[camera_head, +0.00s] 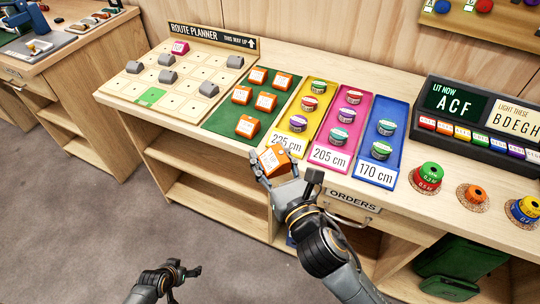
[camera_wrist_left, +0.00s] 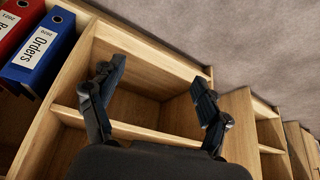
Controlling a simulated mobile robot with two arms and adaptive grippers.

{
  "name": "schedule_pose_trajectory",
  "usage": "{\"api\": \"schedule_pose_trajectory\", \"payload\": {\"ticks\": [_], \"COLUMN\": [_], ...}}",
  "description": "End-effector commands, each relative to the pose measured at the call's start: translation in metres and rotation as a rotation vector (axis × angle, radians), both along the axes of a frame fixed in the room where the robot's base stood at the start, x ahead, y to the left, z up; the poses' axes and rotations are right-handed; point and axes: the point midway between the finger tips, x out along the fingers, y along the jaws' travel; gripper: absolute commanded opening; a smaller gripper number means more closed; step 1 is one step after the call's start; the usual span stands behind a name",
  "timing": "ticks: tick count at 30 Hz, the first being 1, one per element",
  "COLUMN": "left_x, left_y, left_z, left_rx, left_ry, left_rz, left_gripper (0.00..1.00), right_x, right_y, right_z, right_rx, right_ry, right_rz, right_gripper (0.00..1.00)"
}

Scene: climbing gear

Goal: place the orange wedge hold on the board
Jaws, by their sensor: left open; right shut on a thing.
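My right gripper (camera_head: 276,176) is shut on an orange wedge hold (camera_head: 273,157) with a white label, held above the counter's front edge by the yellow tray. The route planner board (camera_head: 120,97) lies at the back left of the counter. It carries several grey holds (camera_head: 168,76), a pink hold (camera_head: 180,47) and one green-marked square (camera_head: 150,97) near its front that looks bare. My left gripper (camera_head: 186,273) is open and empty, low in front of the counter. Its fingers also show in the left wrist view (camera_wrist_left: 157,90), in front of the shelves.
A green tray (camera_head: 222,122) with several more orange holds lies between the board and my right gripper. Yellow (camera_head: 277,136), pink (camera_head: 343,147) and blue (camera_head: 384,154) trays hold round tape rolls. A dark display box (camera_head: 475,115) stands at right. Binders (camera_wrist_left: 40,50) sit in the shelf.

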Motion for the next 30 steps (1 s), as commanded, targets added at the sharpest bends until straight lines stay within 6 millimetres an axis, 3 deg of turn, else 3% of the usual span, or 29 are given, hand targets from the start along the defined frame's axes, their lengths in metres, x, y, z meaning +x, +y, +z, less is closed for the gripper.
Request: {"api": "schedule_pose_trajectory", "payload": {"ticks": [1, 6, 12, 16, 21, 30], "left_x": [-0.026, -0.104, -0.194, -0.239, -0.271, -0.278], "left_y": [-0.006, -0.022, -0.05, -0.066, -0.078, -0.081], "left_z": [-0.02, -0.068, -0.106, -0.118, -0.124, -0.126], "left_rx": [0.011, 0.051, 0.077, 0.081, 0.082, 0.081], "left_ry": [0.043, 0.16, 0.284, 0.34, 0.38, 0.388], "left_rz": [0.0, -0.021, -0.074, -0.107, -0.136, -0.142], "left_gripper": [0.77, 0.77, 0.77, 0.77, 0.77, 0.77], "right_x": [0.0, 0.0, 0.0, 0.0, 0.0, 0.001], "right_y": [0.0, 0.0, 0.0, 0.0, 0.0, -0.007], "right_z": [0.0, 0.0, 0.0, 0.0, 0.0, 0.0], "right_rx": [0.0, 0.0, 0.0, 0.0, 0.0, 0.003], "right_ry": [-0.001, -0.001, -0.001, -0.001, -0.001, 0.003], "right_rz": [0.0, 0.0, 0.0, 0.0, 0.0, -0.017], "right_gripper": [0.16, 0.16, 0.16, 0.16, 0.16, 0.16]}}
